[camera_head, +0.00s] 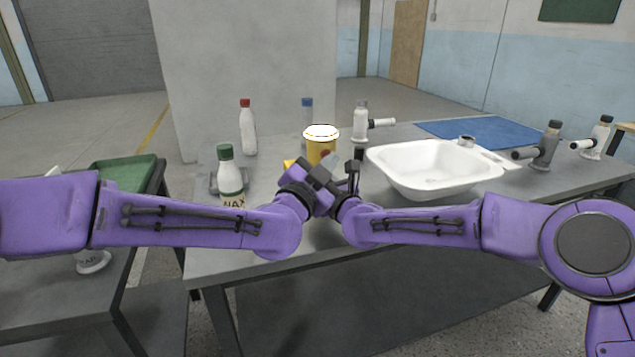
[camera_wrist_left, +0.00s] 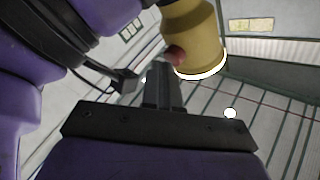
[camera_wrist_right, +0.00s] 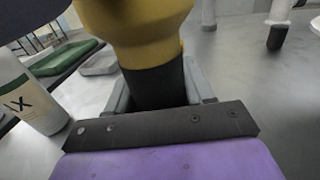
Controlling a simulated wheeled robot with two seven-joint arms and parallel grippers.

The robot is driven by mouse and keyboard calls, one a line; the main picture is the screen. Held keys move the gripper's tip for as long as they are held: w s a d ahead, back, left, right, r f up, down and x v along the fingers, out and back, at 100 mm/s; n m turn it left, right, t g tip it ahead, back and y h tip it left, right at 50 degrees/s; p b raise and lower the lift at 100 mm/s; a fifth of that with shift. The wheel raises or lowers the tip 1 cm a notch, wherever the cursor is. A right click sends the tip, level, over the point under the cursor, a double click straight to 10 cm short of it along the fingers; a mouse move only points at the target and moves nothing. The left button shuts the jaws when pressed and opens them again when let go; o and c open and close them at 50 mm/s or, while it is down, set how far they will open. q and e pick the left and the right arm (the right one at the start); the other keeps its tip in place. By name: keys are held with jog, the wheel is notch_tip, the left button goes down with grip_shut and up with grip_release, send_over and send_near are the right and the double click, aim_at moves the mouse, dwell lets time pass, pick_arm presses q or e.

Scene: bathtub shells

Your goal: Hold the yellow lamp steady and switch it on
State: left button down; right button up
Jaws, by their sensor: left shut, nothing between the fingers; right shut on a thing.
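The yellow lamp (camera_head: 319,150) stands upright above the near part of the table, its broad top face bright white. My right gripper (camera_wrist_right: 158,88) is shut on its black lower part, with a finger on each side; the arms hide this grip in the head view. My left gripper (camera_head: 328,160) is shut and empty, close in front of the lamp. In the left wrist view the lamp (camera_wrist_left: 198,38) shows a reddish button (camera_wrist_left: 175,52) just beyond the closed left fingertips (camera_wrist_left: 163,80). I cannot tell whether they touch it.
A white bottle with a green cap (camera_head: 230,175) stands close left of the grippers. A red-capped bottle (camera_head: 247,128) and a blue-capped bottle (camera_head: 307,112) stand behind. A white basin (camera_head: 425,167) fills the table to the right, near a blue mat (camera_head: 480,131) and several taps.

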pick_arm(q)
jog(key=shift+s+d, duration=0.1)
jog(key=shift+s, duration=0.3)
jog(key=shift+s, duration=0.1)
pick_arm(e)
jog(key=o, duration=1.2)
pick_arm(q)
jog(key=s, duration=0.1)
jog(key=s+d, duration=0.1)
jog(key=s, duration=0.1)
jog(key=s+d, duration=0.1)
jog(key=s, duration=0.1)
jog(key=shift+s, duration=0.25)
pick_arm(e)
jog(key=shift+o, duration=0.2)
jog(key=shift+s, duration=0.1)
